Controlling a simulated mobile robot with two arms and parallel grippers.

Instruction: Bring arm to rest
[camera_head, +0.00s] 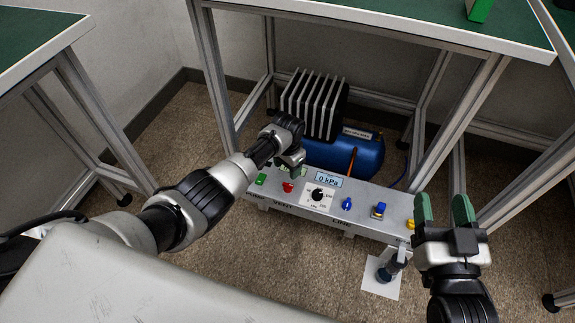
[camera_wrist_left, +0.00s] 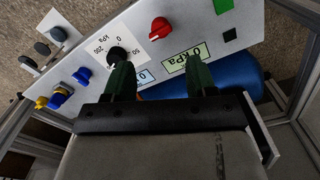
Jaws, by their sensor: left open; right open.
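My left arm reaches from the left over a light grey control panel (camera_head: 334,213). My left gripper (camera_head: 291,168) is above the panel's left part, beside the display, and its fingers are mostly hidden in the head view. In the left wrist view its two green fingers (camera_wrist_left: 159,80) are apart with nothing between them. Whether they touch the panel I cannot tell. My right gripper (camera_head: 443,208) has its green fingers spread and empty, at the panel's right end.
The panel has a green button (camera_head: 261,180), a red knob (camera_head: 288,187), a dial (camera_head: 318,194), a display (camera_head: 328,180) reading 0 kPa, blue knobs (camera_head: 347,204) and a yellow knob (camera_head: 411,224). A blue tank (camera_head: 366,158) stands behind. Table legs (camera_head: 456,125) flank it.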

